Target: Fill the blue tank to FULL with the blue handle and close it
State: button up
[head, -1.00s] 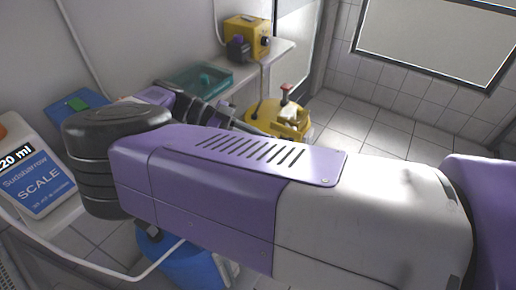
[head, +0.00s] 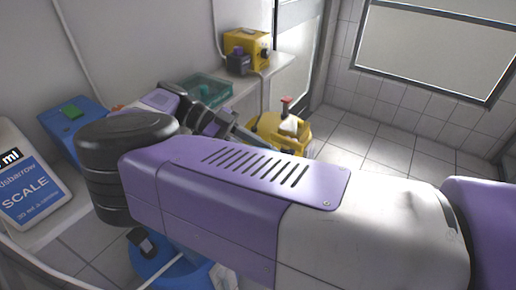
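The blue tank (head: 190,272) stands low at the bottom of the head view, on the floor below my purple and white arm, which hides much of it. A dark piece with a pale end (head: 143,243) shows at its upper left; I cannot tell whether it is a handle. No blue handle or FULL mark is clearly visible. My gripper (head: 236,129) is beyond the dark elbow joint, pointing right toward the yellow bucket, apart from the blue tank. Its fingers are small and partly hidden, so I cannot tell whether they are open.
A white container labelled SCALE (head: 28,185) and a blue box with a green button (head: 72,118) stand at left. A teal tray (head: 207,90) and a yellow device (head: 247,50) sit on the shelf. A yellow bucket with a red knob (head: 280,133) stands on the tiled floor, clear at right.

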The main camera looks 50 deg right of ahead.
dwell(0.3)
notch_tip(320, 180, up, 20)
jog(key=p, duration=0.5)
jog(key=shift+a, duration=0.1)
